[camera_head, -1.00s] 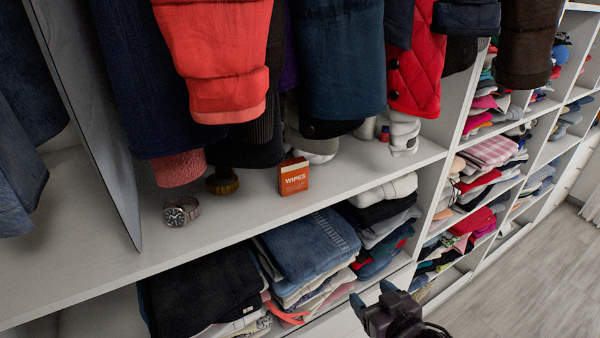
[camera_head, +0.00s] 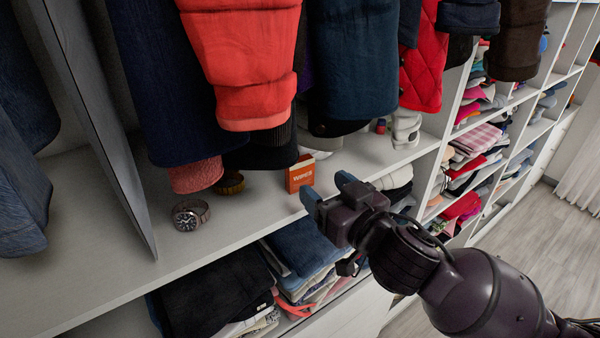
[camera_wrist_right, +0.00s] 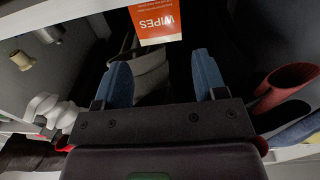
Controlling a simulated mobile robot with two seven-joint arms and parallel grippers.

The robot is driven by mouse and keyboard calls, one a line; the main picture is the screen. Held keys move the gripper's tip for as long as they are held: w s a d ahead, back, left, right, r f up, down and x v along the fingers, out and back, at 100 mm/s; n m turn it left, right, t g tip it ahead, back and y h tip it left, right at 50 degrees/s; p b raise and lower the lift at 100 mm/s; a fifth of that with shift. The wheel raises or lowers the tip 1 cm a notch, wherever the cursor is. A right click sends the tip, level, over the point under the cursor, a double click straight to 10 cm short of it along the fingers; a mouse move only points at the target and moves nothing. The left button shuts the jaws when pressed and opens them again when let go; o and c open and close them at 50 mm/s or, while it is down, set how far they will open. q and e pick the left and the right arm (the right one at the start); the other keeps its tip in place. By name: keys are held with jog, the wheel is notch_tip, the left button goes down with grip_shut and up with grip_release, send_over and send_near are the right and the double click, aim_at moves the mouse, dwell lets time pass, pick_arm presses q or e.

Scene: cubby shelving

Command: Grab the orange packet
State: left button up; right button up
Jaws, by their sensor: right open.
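The orange packet (camera_head: 299,174), a small upright box lettered WIPES with a white lower band, stands on the shelf (camera_head: 240,217) near its front edge. My right gripper (camera_head: 325,188) is open and empty, just in front and to the right of the packet. In the right wrist view the packet (camera_wrist_right: 157,22) shows upside down at the top, beyond and roughly between the two blue fingertips (camera_wrist_right: 163,62), apart from them. My left gripper is not in view.
A wristwatch (camera_head: 190,214) and a brass-coloured ring-shaped item (camera_head: 230,183) are left of the packet. Hanging clothes (camera_head: 245,70) crowd above and behind it. A grey divider (camera_head: 95,120) stands at left. Folded clothes (camera_head: 300,245) fill the shelf below.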

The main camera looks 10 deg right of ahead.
aim_at(304, 166)
jog(key=shift+r+p+x, duration=0.2)
jog(key=shift+p+x, duration=0.5)
jog(key=shift+x, duration=2.6)
jog(key=shift+d, duration=0.1)
jog(key=c, duration=0.6)
jog(key=shift+o, duration=0.2)
jog(key=shift+w, duration=0.15)
